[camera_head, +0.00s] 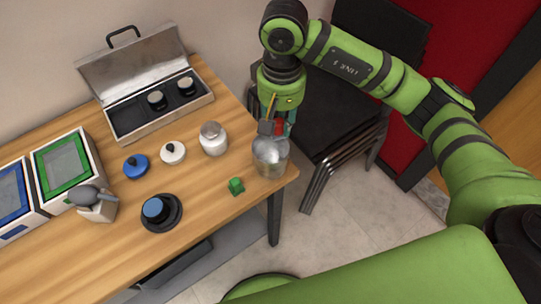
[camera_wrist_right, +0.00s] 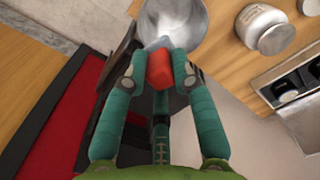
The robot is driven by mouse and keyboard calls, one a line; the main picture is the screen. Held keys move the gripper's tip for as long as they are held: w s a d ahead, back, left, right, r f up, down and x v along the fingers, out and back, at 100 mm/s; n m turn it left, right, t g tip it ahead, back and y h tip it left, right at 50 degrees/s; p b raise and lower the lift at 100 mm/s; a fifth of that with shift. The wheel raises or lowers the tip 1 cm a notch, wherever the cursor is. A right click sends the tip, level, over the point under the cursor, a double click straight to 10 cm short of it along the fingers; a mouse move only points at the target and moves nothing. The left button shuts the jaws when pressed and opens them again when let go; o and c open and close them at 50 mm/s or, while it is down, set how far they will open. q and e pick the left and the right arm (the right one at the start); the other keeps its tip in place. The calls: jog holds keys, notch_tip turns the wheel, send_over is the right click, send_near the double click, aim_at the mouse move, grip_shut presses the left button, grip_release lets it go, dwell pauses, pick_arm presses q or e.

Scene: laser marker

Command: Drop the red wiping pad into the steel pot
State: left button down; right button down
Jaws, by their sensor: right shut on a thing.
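The red wiping pad (camera_wrist_right: 160,69) is held between the fingertips of my right gripper (camera_wrist_right: 158,62). In the head view the pad (camera_head: 279,127) shows only as a small red patch at the fingers. The steel pot (camera_head: 271,158) stands at the table's right front corner. My right gripper (camera_head: 272,126) points down over the pot's far rim, with the pad above or at the opening; the exact height is unclear. In the wrist view the open pot (camera_wrist_right: 178,22) lies just beyond the fingertips. My left gripper is not in view.
An open metal case (camera_head: 133,127) is at the back. Stacked black chairs (camera_head: 340,125) stand beyond the table's right edge.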

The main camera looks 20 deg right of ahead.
jog(key=c, duration=0.9)
grip_release()
jog(key=shift+r, duration=0.35)
notch_tip(320, 180, up, 11)
jog(key=shift+r, duration=0.2)
